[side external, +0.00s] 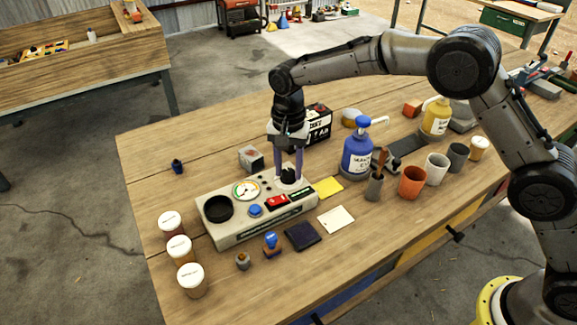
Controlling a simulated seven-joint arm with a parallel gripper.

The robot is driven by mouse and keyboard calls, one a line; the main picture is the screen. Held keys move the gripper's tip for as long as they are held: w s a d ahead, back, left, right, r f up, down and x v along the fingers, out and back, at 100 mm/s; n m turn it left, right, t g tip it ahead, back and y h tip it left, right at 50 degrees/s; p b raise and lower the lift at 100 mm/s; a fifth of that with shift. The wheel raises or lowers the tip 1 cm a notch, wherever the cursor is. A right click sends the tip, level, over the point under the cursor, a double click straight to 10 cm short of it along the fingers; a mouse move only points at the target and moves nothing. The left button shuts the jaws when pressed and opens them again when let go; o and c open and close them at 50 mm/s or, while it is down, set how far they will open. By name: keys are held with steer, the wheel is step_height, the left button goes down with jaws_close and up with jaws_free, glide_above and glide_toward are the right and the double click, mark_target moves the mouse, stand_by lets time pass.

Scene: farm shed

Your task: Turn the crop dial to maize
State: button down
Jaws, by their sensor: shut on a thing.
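A pale control box (232,230) sits on the wooden table, with a round gauge, a black round cup, a blue button and a red switch on top. The dark crop dial (289,174) is at its right end on a light round plate. My gripper (289,170) points straight down over that end, its two purple fingers shut on the dial from both sides. The fingers partly hide the dial. The dial's markings and its pointer are too small to read.
Lidded jars (180,250) stand left of the box. A blue stamp (271,243), a dark pad (302,236) and a white card (336,219) lie in front. A blue pump bottle (357,152) and several cups (412,182) stand to the right. The table's left back is mostly clear.

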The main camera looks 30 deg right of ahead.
mark_target(288, 171)
steer(key=shift+n, duration=0.4)
steer(key=n, duration=0.4)
steer(key=shift+n, duration=2.9)
steer(key=shift+r, duration=0.1)
steer(key=shift+c, duration=2.2)
jaws_free()
step_height(288, 171, up, 14)
